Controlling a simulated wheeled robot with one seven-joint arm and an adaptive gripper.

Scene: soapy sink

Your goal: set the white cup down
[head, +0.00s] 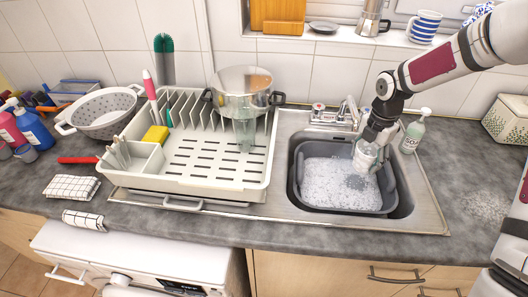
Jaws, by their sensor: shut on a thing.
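The white cup (365,156) is in my gripper (367,146), over the right part of the soapy basin. My gripper points down and is shut on the cup; the fingers cover part of it. Suds lie below the cup, and I cannot tell whether it touches them. The grey basin (293,183) sits in the steel sink (420,215) and is full of white foam. The white dish rack (262,158) stands to the left of the sink.
The tap (350,112) and a soap bottle (414,131) stand close around my gripper. The counter (450,165) right of the sink has free room.

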